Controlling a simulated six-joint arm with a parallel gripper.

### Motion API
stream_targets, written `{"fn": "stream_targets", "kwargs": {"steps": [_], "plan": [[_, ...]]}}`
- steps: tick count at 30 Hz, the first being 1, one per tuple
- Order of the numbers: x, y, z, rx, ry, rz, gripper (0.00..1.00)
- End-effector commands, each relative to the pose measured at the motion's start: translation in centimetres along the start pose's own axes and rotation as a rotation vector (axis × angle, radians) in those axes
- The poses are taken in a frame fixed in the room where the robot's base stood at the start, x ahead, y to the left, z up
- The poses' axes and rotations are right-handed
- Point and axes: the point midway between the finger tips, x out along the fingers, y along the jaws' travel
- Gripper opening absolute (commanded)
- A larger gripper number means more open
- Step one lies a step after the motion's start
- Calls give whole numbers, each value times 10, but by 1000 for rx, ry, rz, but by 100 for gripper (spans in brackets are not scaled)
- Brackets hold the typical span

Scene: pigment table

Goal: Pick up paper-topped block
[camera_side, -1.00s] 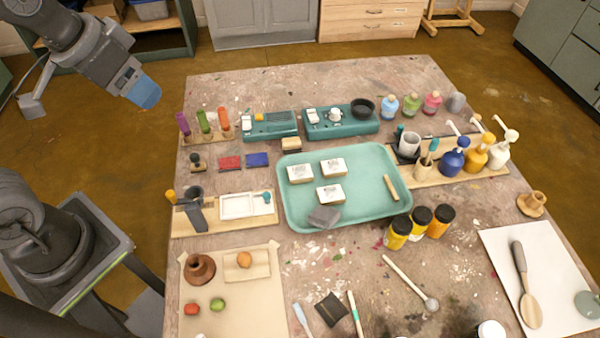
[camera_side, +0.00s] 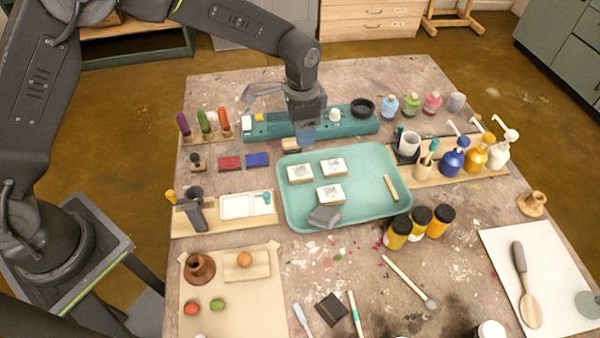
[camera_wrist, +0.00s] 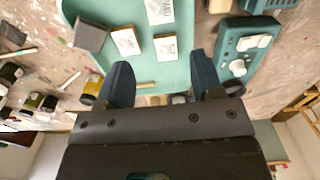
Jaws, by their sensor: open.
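Three paper-topped blocks lie in the teal tray (camera_side: 365,212): one at left (camera_side: 300,173), one at upper right (camera_side: 333,167) and one below them (camera_side: 330,194). Their tops are white with grey marks and their sides are tan. The wrist view also shows them, one at left (camera_wrist: 126,42), one at right (camera_wrist: 166,47) and one at the top edge (camera_wrist: 160,10). My gripper (camera_side: 306,138) is above the tray's far edge, beyond the blocks. In the wrist view its two dark blue fingers (camera_wrist: 162,78) are apart with nothing between them.
A grey block (camera_side: 324,216) sits at the tray's near edge, and a tan stick (camera_side: 391,187) lies at its right. Teal devices (camera_side: 350,128) stand behind the tray. Dark-lidded jars (camera_side: 419,220) stand at right. A pump-bottle rack (camera_side: 470,170) is farther right.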

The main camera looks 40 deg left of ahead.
Motion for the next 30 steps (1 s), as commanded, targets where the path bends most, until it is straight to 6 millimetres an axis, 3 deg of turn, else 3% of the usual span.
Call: {"fn": "stream_targets", "kwargs": {"steps": [5, 15, 23, 30], "plan": [[20, 1, -4, 14, -10, 5, 61], [81, 1, -2, 12, -10, 5, 61], [100, 1, -1, 11, -9, 4, 61], [134, 0, 5, 11, -10, 5, 61]]}}
